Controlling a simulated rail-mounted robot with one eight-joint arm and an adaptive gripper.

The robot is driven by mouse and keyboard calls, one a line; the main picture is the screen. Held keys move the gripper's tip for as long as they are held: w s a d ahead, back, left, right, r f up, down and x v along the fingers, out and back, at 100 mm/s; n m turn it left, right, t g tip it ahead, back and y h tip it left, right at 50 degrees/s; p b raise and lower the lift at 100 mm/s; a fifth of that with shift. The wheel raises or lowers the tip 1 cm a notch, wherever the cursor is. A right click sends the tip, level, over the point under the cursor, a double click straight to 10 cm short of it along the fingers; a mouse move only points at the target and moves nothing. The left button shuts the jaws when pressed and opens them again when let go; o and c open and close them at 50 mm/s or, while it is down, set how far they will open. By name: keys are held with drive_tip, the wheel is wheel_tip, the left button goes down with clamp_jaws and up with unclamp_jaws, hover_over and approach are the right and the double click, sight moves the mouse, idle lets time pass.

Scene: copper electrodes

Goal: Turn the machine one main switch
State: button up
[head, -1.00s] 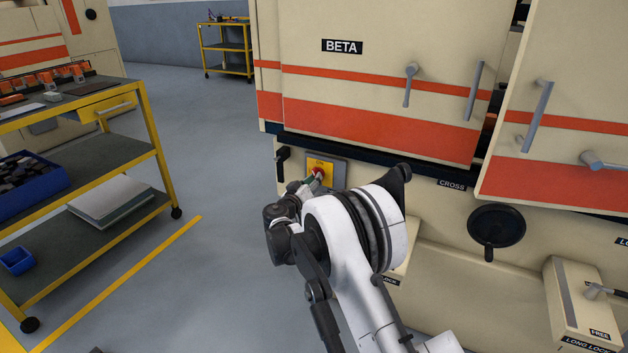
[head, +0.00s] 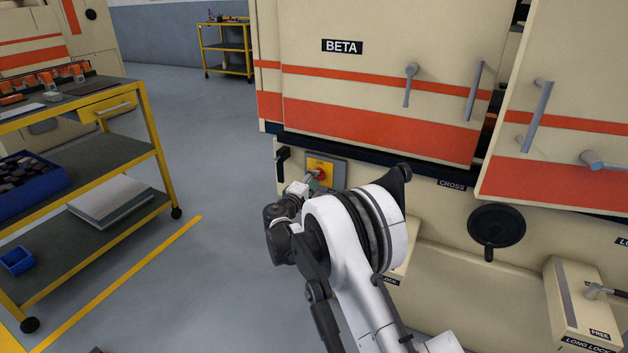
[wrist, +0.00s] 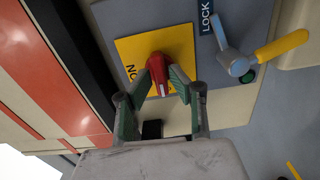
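The main switch is a red knob (head: 320,173) on a yellow plate (head: 322,164), on the front of the cream machine under the BETA door. In the wrist view the red knob (wrist: 158,72) sits between the green fingertips of my gripper (wrist: 160,82). The fingers close in on both sides of the knob and appear to hold it. The yellow plate (wrist: 180,40) carries black lettering, partly hidden by the knob and fingers. In the head view my gripper (head: 311,180) is at the switch, partly hidden by my wrist.
A lever with a yellow grip (wrist: 280,48) and a LOCK label (wrist: 211,18) are close to the switch. A black handle (head: 282,158) is left of it. A black handwheel (head: 496,227) is to the right. A yellow-framed cart (head: 160,165) stands left, with clear floor between.

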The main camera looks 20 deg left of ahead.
drive_tip(key=shift+o, duration=1)
drive_tip(key=shift+s, duration=0.15)
drive_tip(key=shift+s+a, duration=0.15)
drive_tip(key=shift+s, duration=1.3)
drive_tip(key=shift+s+a, duration=0.15)
drive_tip(key=shift+s, duration=1.25)
drive_tip(key=shift+s, duration=0.1)
